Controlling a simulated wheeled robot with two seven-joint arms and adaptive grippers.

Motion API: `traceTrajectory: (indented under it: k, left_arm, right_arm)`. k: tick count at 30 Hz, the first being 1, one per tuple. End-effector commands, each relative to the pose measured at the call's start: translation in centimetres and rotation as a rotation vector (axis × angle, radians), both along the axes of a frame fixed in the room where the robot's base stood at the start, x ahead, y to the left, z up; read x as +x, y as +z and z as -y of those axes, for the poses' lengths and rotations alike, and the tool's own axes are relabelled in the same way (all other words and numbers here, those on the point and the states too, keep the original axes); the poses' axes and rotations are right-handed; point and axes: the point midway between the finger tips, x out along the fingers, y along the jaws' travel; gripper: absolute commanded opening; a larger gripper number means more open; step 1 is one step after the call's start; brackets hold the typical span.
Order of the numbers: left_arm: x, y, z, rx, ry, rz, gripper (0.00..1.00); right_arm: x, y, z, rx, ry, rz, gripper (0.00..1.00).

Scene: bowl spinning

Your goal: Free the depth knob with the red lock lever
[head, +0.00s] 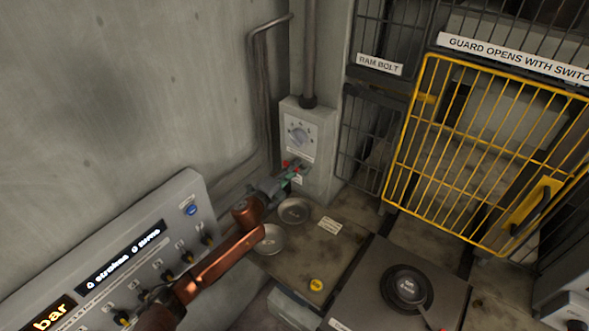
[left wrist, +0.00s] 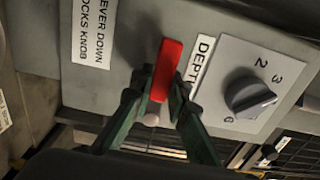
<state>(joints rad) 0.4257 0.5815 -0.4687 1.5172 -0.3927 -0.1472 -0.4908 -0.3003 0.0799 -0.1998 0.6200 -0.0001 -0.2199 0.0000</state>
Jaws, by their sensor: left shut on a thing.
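The red lock lever (left wrist: 167,69) sits on the grey box between two white labels, "DEPTH" and one reading "…EVER DOWN …OCKS KNOB". My left gripper (left wrist: 160,95) has a green finger on each side of the lever and is shut on it. In the head view my left gripper (head: 294,172) is at the lower front of the wall box, hiding most of the lever; a bit of red (head: 287,163) shows. The grey depth knob (left wrist: 250,96) is on a numbered dial, beside the lever and clear of the fingers; it also shows in the head view (head: 299,132).
Two metal bowls (head: 294,211) (head: 271,240) lie on the bench below my left arm. A control panel (head: 150,250) with knobs stands at the lower left. A yellow mesh guard (head: 480,150) fills the right. A black round part (head: 406,287) sits on a dark plate in front.

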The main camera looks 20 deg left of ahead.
Motion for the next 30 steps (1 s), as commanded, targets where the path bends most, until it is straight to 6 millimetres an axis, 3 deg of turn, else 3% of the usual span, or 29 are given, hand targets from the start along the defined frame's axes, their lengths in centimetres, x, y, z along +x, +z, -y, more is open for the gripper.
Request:
traceTrajectory:
  k: [8, 9, 17, 26, 30]
  left_arm:
    - [0.0, -0.1, 0.0, 0.009, 0.001, 0.001, 0.00]
    - [0.0, -0.1, 0.0, 0.009, 0.001, 0.001, 0.15]
    - [0.0, 0.0, 0.0, 0.006, 0.001, 0.001, 0.33]
    - [-0.2, 0.0, -0.1, 0.005, 0.000, 0.002, 0.33]
    - [-1.5, -0.1, -0.7, 0.006, 0.001, 0.000, 0.33]
  right_arm:
    - [0.0, 0.0, 0.0, 0.000, 0.000, 0.000, 0.33]
    - [0.0, 0.0, 0.0, 0.000, 0.000, 0.000, 0.33]
    - [0.0, 0.0, 0.0, 0.000, 0.000, 0.000, 0.33]
    - [0.1, 0.0, 0.2, -0.002, 0.002, 0.001, 0.33]
    - [0.1, 0.0, 0.1, -0.001, 0.001, 0.001, 0.33]
